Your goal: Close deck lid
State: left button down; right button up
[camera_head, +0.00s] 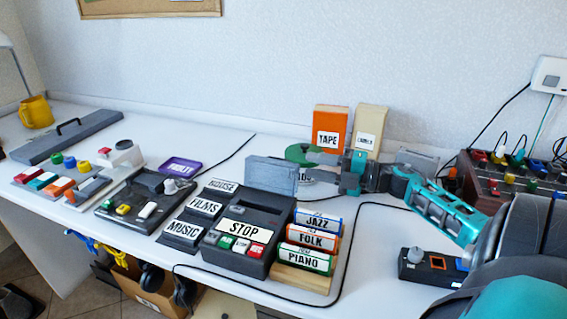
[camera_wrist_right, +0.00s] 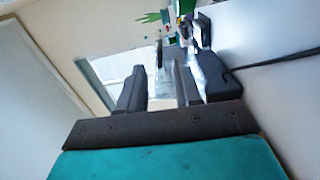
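The deck (camera_head: 250,230) is a dark grey box with a STOP label and small coloured buttons on its front. Its lid (camera_head: 271,176), a grey see-through panel, stands up at the deck's back edge. My right gripper (camera_head: 318,171) is to the right of the raised lid, its fingers pointing left towards it. In the right wrist view the two dark fingers (camera_wrist_right: 158,88) are apart, with a pale see-through panel beyond the gap. I cannot tell whether a finger touches the lid. My left gripper is not in view.
JAZZ, FOLK and PIANO cases (camera_head: 308,240) sit on a wooden rack right of the deck. A green disc (camera_head: 299,152) and an orange TAPE box (camera_head: 329,128) stand behind the gripper. MUSIC, FILMS and HOUSE cases (camera_head: 203,207) lie left. A black cable crosses the right table area.

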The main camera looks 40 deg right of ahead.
aim_at(285, 160)
jog(key=b+x, duration=0.1)
jog(key=x, duration=0.7)
jog(key=shift+w+a, duration=0.1)
grip_shut()
jog(key=shift+f, duration=0.1)
dwell(0.4)
